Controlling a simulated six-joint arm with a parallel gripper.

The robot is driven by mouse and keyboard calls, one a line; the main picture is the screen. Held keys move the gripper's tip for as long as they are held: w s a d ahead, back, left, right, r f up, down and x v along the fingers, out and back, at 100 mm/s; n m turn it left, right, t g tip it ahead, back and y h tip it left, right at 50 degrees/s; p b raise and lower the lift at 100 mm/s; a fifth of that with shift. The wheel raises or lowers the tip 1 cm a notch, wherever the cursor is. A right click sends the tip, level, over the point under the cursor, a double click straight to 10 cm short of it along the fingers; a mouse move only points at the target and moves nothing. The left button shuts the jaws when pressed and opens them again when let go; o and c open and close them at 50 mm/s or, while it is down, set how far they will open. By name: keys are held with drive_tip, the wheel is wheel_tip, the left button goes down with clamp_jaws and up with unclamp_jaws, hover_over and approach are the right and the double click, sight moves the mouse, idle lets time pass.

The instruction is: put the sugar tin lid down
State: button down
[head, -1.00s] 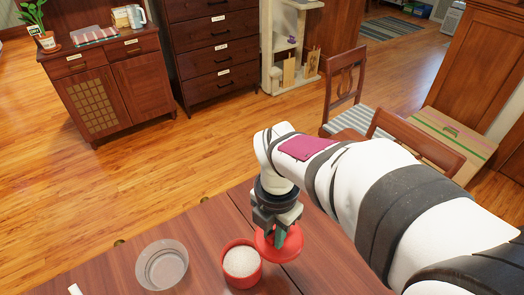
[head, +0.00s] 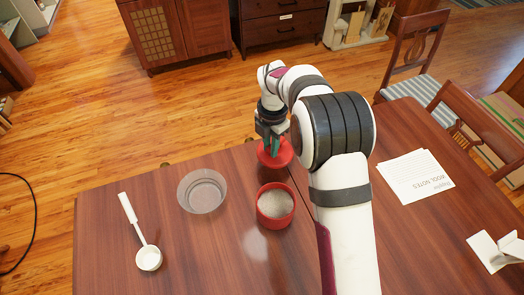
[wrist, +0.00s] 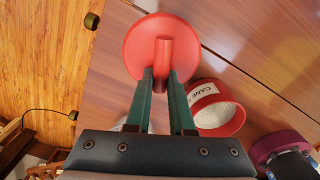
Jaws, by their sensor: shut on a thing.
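The red sugar tin lid (head: 282,157) is round with an upright knob. My gripper (head: 273,146) is shut on the knob, with the lid under its fingertips, behind the open tin in the head view. In the wrist view the green fingers (wrist: 160,82) pinch the knob of the lid (wrist: 139,35). I cannot tell whether the lid touches the table. The red sugar tin (head: 276,219) stands open, with pale sugar inside. Its label, partly reading "CANE", shows in the wrist view (wrist: 206,90).
A clear glass bowl (head: 202,191) stands left of the tin on the wooden table (head: 180,250). A white scoop (head: 149,257) lies farther left. A printed sheet (head: 416,177) and a folded card (head: 497,250) lie at right. Chairs (head: 415,50) stand beyond the table's right side.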

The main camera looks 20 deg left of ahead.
sight(259, 151)
drive_tip(key=a+f, duration=0.2)
drive_tip(key=a, duration=0.1)
drive_tip(key=shift+s, duration=0.15)
drive_tip(key=shift+a+f, duration=0.15)
drive_tip(key=shift+f, duration=2)
drive_tip(key=c, duration=0.8)
unclamp_jaws()
